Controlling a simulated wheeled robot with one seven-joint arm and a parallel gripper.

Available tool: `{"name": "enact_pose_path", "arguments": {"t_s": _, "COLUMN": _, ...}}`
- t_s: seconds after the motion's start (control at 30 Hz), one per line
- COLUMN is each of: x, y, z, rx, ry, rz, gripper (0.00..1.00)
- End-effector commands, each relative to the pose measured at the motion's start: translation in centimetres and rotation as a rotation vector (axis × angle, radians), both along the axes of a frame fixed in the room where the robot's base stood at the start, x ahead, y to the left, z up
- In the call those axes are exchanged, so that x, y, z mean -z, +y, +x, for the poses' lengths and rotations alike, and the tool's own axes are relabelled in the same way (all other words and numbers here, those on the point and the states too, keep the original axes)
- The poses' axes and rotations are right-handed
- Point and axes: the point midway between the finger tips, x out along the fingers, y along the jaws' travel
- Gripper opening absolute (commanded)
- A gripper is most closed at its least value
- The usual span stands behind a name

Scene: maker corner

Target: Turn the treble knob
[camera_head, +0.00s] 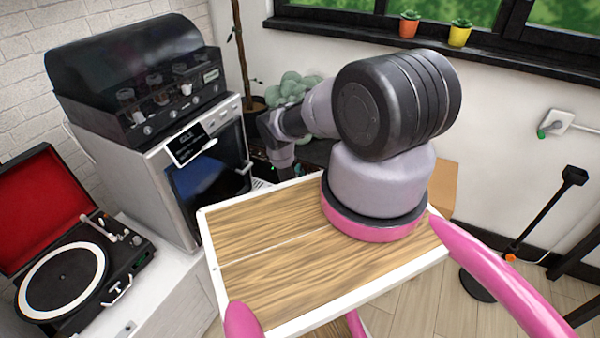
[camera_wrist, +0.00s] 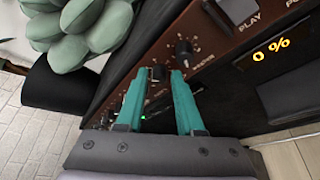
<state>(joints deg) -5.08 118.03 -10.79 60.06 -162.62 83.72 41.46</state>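In the wrist view, a brown control panel (camera_wrist: 215,42) on a dark device carries a row of small black knobs. One black knob (camera_wrist: 158,73) shows between the tips of my gripper (camera_wrist: 156,76). Its teal fingers are apart and open; contact with the knob cannot be told. Another knob (camera_wrist: 187,52) with a white mark sits just up and right of the right fingertip. The small labels are too blurred to tell which knob is treble. In the head view my arm hides most of the device and the gripper.
An orange "0 %" display (camera_wrist: 271,50) sits right of the panel. A leafy plant (camera_wrist: 85,30) stands close at its left. In the head view, a wooden tabletop (camera_head: 270,290) lies in front, with a record player (camera_head: 130,255) and an oven (camera_head: 200,165) at left.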

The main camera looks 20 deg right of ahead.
Motion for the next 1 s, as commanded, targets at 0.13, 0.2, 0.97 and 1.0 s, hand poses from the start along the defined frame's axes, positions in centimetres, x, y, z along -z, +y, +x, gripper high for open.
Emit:
{"name": "enact_pose_path", "arguments": {"t_s": 0.13, "x": 0.0, "y": 0.0, "z": 0.0, "rx": -0.001, "ry": 0.001, "rz": 0.000, "gripper": 0.36}}
{"name": "enact_pose_path", "arguments": {"t_s": 0.2, "x": 0.0, "y": 0.1, "z": -0.1, "rx": -0.001, "ry": 0.001, "rz": 0.000, "gripper": 0.36}}
{"name": "enact_pose_path", "arguments": {"t_s": 0.97, "x": -2.2, "y": 5.7, "z": -8.8, "rx": -0.001, "ry": 0.001, "rz": 0.000, "gripper": 0.36}}
{"name": "enact_pose_path", "arguments": {"t_s": 1.0, "x": -2.2, "y": 5.7, "z": -8.9, "rx": 0.000, "ry": 0.000, "rz": 0.000, "gripper": 0.36}}
